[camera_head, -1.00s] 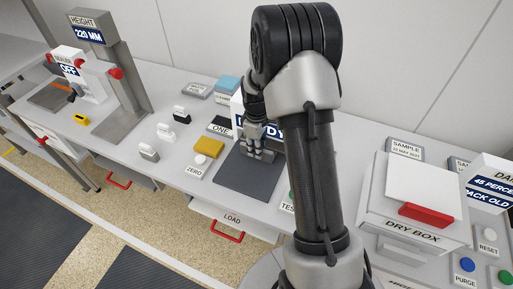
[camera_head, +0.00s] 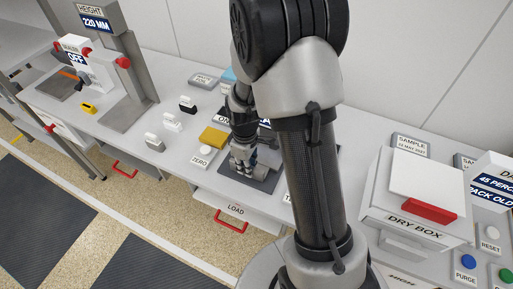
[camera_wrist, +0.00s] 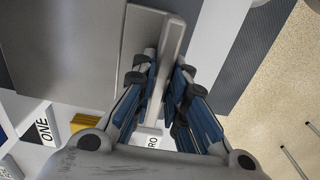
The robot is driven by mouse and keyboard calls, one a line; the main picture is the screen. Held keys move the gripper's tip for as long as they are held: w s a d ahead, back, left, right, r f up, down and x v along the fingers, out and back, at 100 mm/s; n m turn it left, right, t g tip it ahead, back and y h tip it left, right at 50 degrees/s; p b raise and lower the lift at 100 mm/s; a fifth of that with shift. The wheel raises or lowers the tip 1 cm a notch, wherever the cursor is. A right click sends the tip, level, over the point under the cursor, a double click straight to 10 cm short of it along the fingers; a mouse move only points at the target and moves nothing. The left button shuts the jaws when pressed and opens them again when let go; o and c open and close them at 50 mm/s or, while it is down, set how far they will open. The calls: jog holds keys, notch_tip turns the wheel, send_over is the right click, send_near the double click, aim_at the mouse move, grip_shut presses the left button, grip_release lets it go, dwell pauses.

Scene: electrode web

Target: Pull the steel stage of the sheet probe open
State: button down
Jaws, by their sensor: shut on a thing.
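The steel stage (camera_wrist: 145,35) is a flat grey plate in the wrist view, with a raised pale handle bar (camera_wrist: 171,50) along its edge. My gripper (camera_wrist: 163,85) is shut on this bar, with one blue-padded finger on each side. In the head view my gripper (camera_head: 243,165) is low over the dark base plate (camera_head: 250,184) of the sheet probe. My arm hides much of the probe and its display there. The stage is mostly hidden behind the fingers in the head view.
A white ZERO button (camera_head: 206,151) and a yellow block (camera_head: 213,137) stand left of the probe. Below is the LOAD drawer with a red handle (camera_head: 231,226). The dry box (camera_head: 415,205) stands at the right. The floor in front is open.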

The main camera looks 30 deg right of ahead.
jog(key=shift+s+a, duration=0.9)
jog(key=shift+a, duration=0.3)
jog(key=c, duration=1.6)
grip_release()
jog(key=shift+r, duration=0.1)
notch_tip(320, 180, up, 12)
